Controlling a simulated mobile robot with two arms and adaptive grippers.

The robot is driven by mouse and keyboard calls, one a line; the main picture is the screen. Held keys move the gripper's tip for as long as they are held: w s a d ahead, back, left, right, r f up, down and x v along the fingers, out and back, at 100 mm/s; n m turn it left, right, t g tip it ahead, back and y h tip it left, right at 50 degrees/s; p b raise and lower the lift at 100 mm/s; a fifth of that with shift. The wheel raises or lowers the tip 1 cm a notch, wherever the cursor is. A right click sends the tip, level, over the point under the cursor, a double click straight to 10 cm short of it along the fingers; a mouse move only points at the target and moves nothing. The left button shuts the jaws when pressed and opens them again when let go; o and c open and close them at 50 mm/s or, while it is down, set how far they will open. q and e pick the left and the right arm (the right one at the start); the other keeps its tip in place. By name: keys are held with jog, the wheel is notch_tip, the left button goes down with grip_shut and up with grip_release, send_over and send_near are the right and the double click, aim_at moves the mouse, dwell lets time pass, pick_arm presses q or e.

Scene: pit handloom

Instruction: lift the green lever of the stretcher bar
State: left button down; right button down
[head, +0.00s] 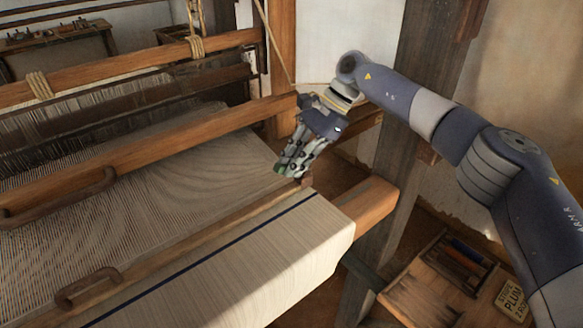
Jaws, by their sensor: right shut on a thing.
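The stretcher bar (205,234) is a narrow wooden bar lying across the cloth, just behind a dark blue stripe. My right gripper (284,170) reaches down from the upper right to the bar's right end, at the edge of the cloth. Its fingers are closed, and a little green of the lever (279,168) shows at the fingertips. The fingers hide most of the lever, so its angle cannot be told. My left gripper is not in view.
A wooden beam with a dark handle (60,203) crosses above the warp. Another handle (88,287) sits at lower left. A loom post (425,100) stands behind my right arm.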

jog(key=shift+d+r+y, duration=0.1)
jog(key=shift+y, duration=0.2)
jog(key=c, duration=1.5)
grip_release()
jog(key=shift+w+r, duration=0.1)
jog(key=v, duration=0.7)
jog(key=shift+w+d+r, duration=0.1)
jog(key=shift+d+r, duration=0.05)
